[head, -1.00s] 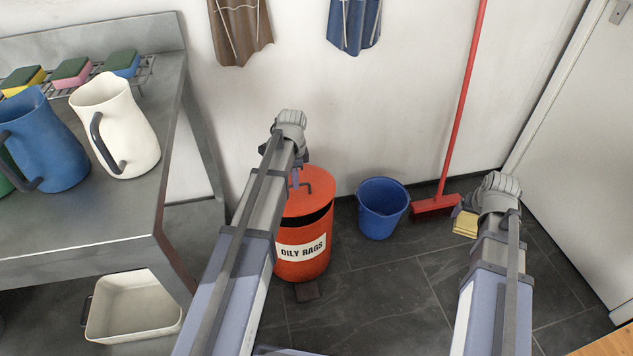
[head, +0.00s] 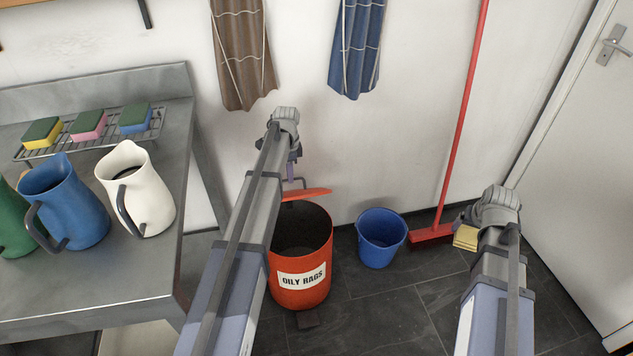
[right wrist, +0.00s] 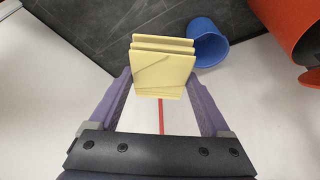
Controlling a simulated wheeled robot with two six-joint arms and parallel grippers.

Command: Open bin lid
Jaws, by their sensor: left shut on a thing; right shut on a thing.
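The red bin labelled OILY RAGS (head: 303,285) stands on the floor right of the metal table, its mouth uncovered and its inside dark. Its red lid (head: 308,194) is raised above the rear rim, seen nearly edge-on. My left gripper (head: 290,175) is shut on the lid's handle; my own arm hides part of the grip. My right gripper (head: 461,224) is shut on a pale yellow folded cloth (head: 466,238), away to the right of the bin. In the right wrist view the yellow cloth (right wrist: 163,75) is held between the purple fingers.
A blue bucket (head: 381,240) stands right of the bin, with a red broom (head: 432,234) beyond. The metal table (head: 110,265) carries jugs and sponges on a rack. Aprons hang on the wall above. A dark pedal (head: 308,319) shows at the bin's front.

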